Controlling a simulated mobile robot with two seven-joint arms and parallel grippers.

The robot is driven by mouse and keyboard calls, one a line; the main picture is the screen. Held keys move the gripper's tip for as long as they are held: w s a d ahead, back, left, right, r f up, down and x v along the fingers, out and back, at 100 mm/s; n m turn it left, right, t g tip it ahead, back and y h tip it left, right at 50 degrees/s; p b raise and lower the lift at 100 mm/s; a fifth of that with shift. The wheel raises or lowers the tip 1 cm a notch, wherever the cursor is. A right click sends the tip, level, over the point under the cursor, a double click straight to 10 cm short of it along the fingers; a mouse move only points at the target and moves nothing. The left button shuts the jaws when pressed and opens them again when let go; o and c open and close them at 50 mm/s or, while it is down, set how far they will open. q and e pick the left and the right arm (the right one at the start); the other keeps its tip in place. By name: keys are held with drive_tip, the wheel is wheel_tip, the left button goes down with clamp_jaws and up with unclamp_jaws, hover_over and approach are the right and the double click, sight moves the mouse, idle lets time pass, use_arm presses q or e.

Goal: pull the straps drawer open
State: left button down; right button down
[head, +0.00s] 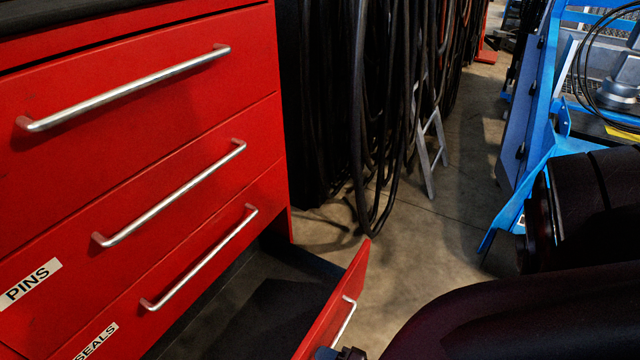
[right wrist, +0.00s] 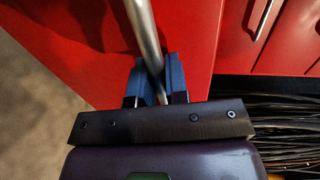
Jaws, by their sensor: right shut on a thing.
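The red cabinet's lowest visible drawer stands pulled out, with its red front (head: 335,300) apart from the cabinet and its dark inside (head: 270,315) showing. Its label is out of sight, so I cannot read whether it says straps. Its silver bar handle (head: 344,322) also shows in the right wrist view (right wrist: 143,28). My right gripper (head: 340,353) is at this handle, at the bottom edge of the head view. In the right wrist view its blue-padded fingers (right wrist: 157,72) are shut around the bar. My left gripper is not in view.
Above, the PINS drawer (head: 75,265), the SEALS drawer (head: 125,325) and a top drawer (head: 150,115) are shut, with protruding handles. Black hoses (head: 372,120) hang behind the open drawer. A blue frame (head: 530,170) stands at right. Concrete floor (head: 440,225) lies between.

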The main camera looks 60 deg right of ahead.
drive_tip(key=c, duration=1.2)
unclamp_jaws()
drive_tip(key=shift+o, duration=0.2)
drive_tip(key=shift+r, duration=0.1)
